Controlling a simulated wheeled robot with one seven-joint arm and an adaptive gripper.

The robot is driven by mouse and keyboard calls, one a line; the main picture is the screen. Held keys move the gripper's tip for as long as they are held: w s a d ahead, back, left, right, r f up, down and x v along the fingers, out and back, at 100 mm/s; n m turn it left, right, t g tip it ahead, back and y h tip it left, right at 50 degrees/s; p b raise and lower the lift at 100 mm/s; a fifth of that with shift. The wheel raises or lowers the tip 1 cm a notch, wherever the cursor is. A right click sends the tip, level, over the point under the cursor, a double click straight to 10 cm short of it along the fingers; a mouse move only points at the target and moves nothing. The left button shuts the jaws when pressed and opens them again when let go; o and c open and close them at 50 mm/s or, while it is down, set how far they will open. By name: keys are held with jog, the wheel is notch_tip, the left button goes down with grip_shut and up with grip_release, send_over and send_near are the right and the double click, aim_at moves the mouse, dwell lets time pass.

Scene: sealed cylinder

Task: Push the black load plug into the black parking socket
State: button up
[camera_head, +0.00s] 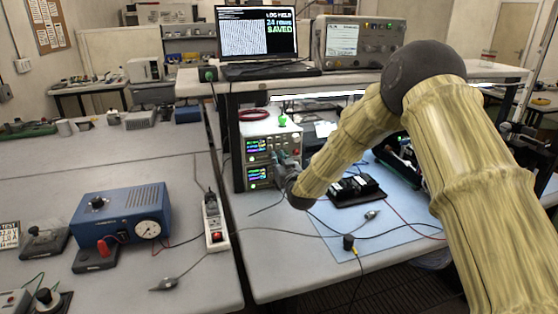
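My gripper (283,164) is at the front of the stacked bench power supplies (258,152), small and partly hidden by my own wrist. I cannot tell whether its fingers are open or shut, or whether they hold anything. A short black cylinder (348,242) with a cable stands on the light blue mat, apart from my gripper; it may be the black load plug, but I cannot be sure. On the left table, a dark block (44,243) with a small knob-like top stands beside another dark block (95,258) carrying a red plug. I cannot identify the black parking socket for certain.
A blue box with a gauge (120,216) and a white power strip (215,222) stand on the left table. Dark modules (354,188) and loose leads lie on the blue mat (398,222). A shelf with a laptop (258,45) and oscilloscope (350,43) spans the back.

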aim_at(280, 162)
grip_shut()
jog(key=shift+s+d, duration=0.2)
jog(key=shift+s, duration=0.5)
jog(key=shift+s, duration=0.1)
jog(key=shift+v, duration=1.75)
jog(key=shift+s+d, duration=0.2)
jog(key=shift+s, duration=0.2)
